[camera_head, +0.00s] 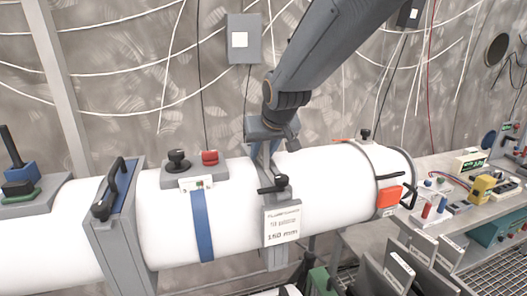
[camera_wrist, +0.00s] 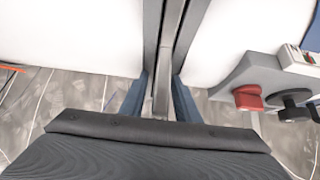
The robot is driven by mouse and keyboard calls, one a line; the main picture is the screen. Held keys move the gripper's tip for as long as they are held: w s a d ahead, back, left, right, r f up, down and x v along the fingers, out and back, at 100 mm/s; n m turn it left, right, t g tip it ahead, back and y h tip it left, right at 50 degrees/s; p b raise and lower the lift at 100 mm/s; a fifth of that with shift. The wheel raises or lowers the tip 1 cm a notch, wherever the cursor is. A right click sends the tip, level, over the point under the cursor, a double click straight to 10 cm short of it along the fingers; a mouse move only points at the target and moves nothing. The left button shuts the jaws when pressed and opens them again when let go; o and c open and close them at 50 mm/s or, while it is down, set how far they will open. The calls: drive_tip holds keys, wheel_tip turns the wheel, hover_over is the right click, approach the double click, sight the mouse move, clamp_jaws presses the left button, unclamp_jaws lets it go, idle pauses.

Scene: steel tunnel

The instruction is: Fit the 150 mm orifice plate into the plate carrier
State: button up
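The plate carrier (camera_head: 276,194) is a grey upright slotted frame in the white pipe, with a black clamp lever and a tag reading 150 mm. My gripper (camera_head: 264,152) points down at the carrier's top. In the wrist view my gripper's two blue fingers (camera_wrist: 161,98) stand on either side of a narrow grey metal strip (camera_wrist: 161,88). The strip lines up with the slot between the carrier's dark flanges (camera_wrist: 151,30). It may be the orifice plate edge-on, but its face is hidden. I cannot tell whether the fingers touch the strip.
A grey block with a black knob (camera_head: 178,160) and red button (camera_head: 210,157) sits on the pipe left of the carrier. A black-handled frame (camera_head: 110,205) is further left. Labelled plates (camera_head: 395,270) stand at lower right, below a cluttered bench (camera_head: 440,165).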

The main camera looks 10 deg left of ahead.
drive_tip(key=shift+r, duration=0.25)
drive_tip(key=b+v, duration=0.2)
drive_tip(key=v, duration=1.1)
drive_tip(key=s+d+f+m+g+h, duration=0.1)
drive_tip(key=s+d+f, duration=0.1)
drive_tip(key=d+f, duration=0.6)
drive_tip(key=s+d+f+m+g+h, duration=0.2)
drive_tip(key=s+d+f, duration=0.1)
drive_tip(key=d+f, duration=0.55)
drive_tip(key=s+d+f+m+g, duration=0.2)
drive_tip(key=s+d+f, duration=0.7)
drive_tip(key=s+f, duration=0.2)
drive_tip(key=shift+s+d+g, duration=0.3)
drive_tip(key=shift+s+d, duration=0.05)
drive_tip(key=shift+s, duration=0.2)
drive_tip(key=shift+a, duration=0.1)
drive_tip(key=shift+c, duration=0.2)
